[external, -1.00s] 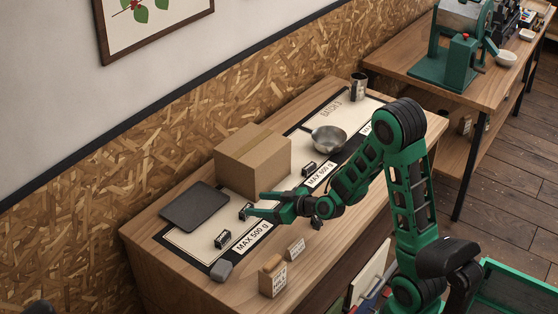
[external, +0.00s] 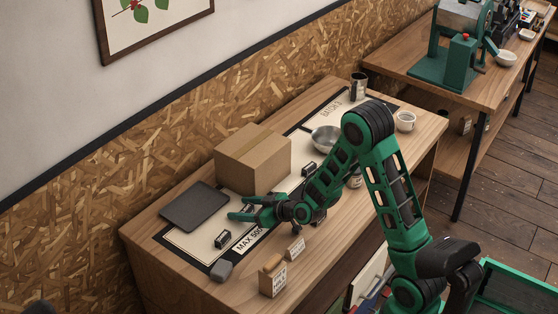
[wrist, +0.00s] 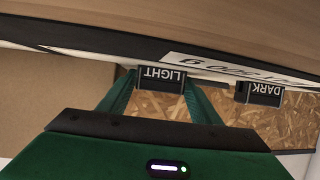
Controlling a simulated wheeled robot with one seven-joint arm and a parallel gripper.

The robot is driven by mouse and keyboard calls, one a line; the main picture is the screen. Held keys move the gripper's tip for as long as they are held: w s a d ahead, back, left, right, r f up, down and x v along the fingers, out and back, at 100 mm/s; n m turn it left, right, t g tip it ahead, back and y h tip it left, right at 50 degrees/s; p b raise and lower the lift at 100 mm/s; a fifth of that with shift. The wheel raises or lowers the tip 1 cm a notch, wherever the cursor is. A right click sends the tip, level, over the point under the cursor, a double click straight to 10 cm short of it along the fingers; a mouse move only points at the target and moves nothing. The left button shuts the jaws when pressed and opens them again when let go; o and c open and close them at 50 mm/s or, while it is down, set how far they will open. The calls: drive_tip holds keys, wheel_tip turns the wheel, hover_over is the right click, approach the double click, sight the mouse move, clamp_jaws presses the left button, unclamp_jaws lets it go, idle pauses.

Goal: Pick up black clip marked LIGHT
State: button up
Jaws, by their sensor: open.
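A cardboard box (external: 253,160) stands just behind my gripper. A dark flat tray (external: 195,206) lies to the left. A grey block (external: 221,271) and small wooden blocks (external: 272,276) are near the front edge. A metal bowl (external: 325,138) is farther right.

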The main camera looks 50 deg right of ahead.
drive_tip(key=c, duration=0.8)
drive_tip(key=shift+r, duration=0.1)
